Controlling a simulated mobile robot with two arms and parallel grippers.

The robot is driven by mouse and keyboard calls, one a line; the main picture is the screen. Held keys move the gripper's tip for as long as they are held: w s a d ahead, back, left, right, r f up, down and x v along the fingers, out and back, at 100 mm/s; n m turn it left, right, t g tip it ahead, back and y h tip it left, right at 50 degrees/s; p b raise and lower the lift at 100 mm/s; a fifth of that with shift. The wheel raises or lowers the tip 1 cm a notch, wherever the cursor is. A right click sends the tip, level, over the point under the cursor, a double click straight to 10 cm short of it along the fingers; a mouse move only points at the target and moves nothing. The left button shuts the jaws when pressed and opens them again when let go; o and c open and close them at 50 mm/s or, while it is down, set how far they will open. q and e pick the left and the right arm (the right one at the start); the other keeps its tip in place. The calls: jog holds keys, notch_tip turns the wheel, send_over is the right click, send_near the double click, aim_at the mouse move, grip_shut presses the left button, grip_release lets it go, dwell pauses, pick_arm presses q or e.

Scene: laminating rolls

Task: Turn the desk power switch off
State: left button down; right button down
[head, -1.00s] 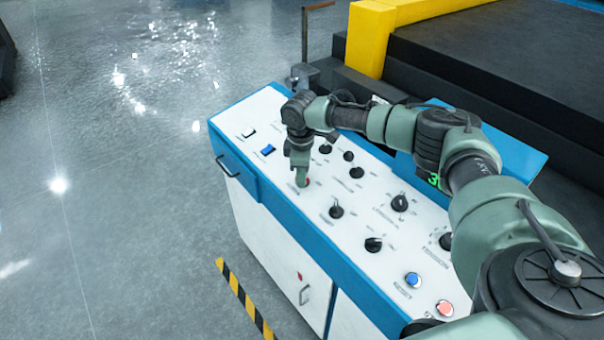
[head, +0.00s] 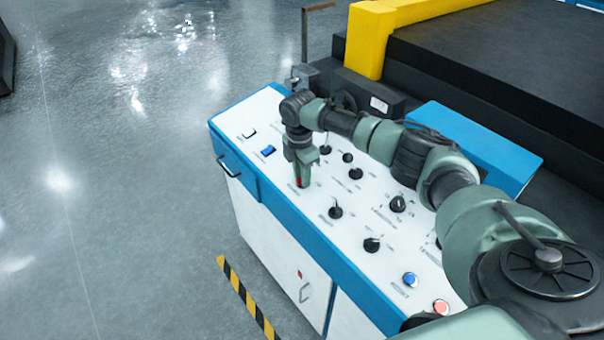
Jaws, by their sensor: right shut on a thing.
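The control desk (head: 318,228) has a white sloping top with blue edges, several black knobs and coloured buttons. My right gripper (head: 301,182) points down onto the left part of the desk top. It is shut on a small red switch (head: 299,183), of which only a bit of red shows between the fingers. The fingers hide most of the switch, so I cannot tell which way it is turned. The label beside it is too small to read. My left gripper is not in view.
Black knobs (head: 336,210) stand close to the right of the gripper. A blue rocker (head: 268,151) and a white one (head: 249,134) lie to its left. A blue button (head: 410,280) and a red button (head: 441,307) are at the near end. A yellow-framed black machine (head: 480,70) stands behind.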

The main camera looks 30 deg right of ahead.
jog(key=n, duration=0.4)
jog(key=shift+n+g, duration=0.3)
jog(key=n+b, duration=0.1)
jog(key=n, duration=0.4)
jog(key=shift+g, duration=0.3)
jog(key=c, duration=1.5)
grip_release()
jog(key=shift+w+a+r, duration=0.1)
notch_tip(320, 180, up, 8)
jog(key=b, duration=0.2)
jog(key=shift+w+a+f, duration=0.2)
jog(key=shift+w+a, duration=0.1)
jog(key=shift+a, duration=0.05)
